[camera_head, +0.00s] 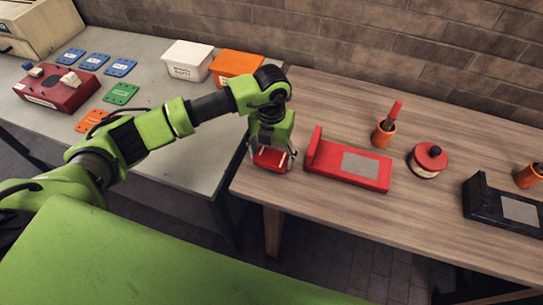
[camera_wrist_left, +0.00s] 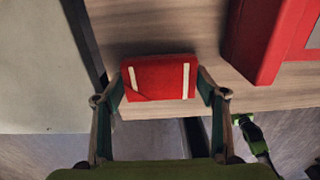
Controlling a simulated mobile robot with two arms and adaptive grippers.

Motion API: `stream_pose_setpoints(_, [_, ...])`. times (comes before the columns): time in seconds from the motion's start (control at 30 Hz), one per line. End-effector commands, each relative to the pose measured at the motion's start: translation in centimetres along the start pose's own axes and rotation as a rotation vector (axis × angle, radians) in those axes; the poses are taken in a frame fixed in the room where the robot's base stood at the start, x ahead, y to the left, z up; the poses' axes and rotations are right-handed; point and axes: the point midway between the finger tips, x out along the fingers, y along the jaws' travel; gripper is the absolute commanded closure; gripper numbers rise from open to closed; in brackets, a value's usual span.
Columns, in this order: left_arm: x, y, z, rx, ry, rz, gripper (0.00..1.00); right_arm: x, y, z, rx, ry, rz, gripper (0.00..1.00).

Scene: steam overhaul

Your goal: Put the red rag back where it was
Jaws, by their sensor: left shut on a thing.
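The red rag (camera_head: 270,159) is a small folded red cloth with pale stripes near two of its edges. It also shows in the left wrist view (camera_wrist_left: 158,80). My left gripper (camera_head: 271,162) is shut on it, with one finger at each side in the left wrist view (camera_wrist_left: 160,88). The rag is at the left front corner of the wooden table (camera_head: 330,120). I cannot tell whether it touches the tabletop. My right gripper is not in view.
A red stand (camera_head: 335,177) is just right of the rag. Farther right are an orange cup (camera_head: 383,136), a round red-topped item (camera_head: 428,160) and a black stand (camera_head: 480,209). The grey table (camera_head: 200,135) on the left holds a white bin (camera_head: 187,63) and an orange bin (camera_head: 236,66).

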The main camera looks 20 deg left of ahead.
Motion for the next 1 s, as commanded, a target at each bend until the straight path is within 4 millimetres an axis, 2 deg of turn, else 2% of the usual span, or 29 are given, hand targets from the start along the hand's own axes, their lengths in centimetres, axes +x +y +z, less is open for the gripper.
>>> stream_pose_setpoints(0.1, [1.3,0.0,-0.1,-0.001,0.000,0.000,0.52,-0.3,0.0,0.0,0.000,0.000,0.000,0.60])
stream_pose_setpoints(0.47, [1.9,0.0,0.0,-0.001,-0.002,0.000,0.52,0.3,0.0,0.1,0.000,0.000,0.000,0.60])
stream_pose_setpoints(0.5, [1.7,0.0,0.0,-0.001,-0.002,0.000,0.27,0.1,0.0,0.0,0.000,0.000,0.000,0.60])
stream_pose_setpoints(0.53, [1.7,0.0,0.0,-0.001,-0.001,0.000,0.19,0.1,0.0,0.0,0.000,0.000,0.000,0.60])
stream_pose_setpoints(0.87, [1.6,0.0,0.0,-0.001,-0.001,0.000,0.18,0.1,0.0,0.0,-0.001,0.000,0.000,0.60])
stream_pose_setpoints(1.0, [0.9,0.0,0.0,-0.001,-0.003,-0.001,0.18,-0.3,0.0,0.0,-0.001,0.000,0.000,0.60])
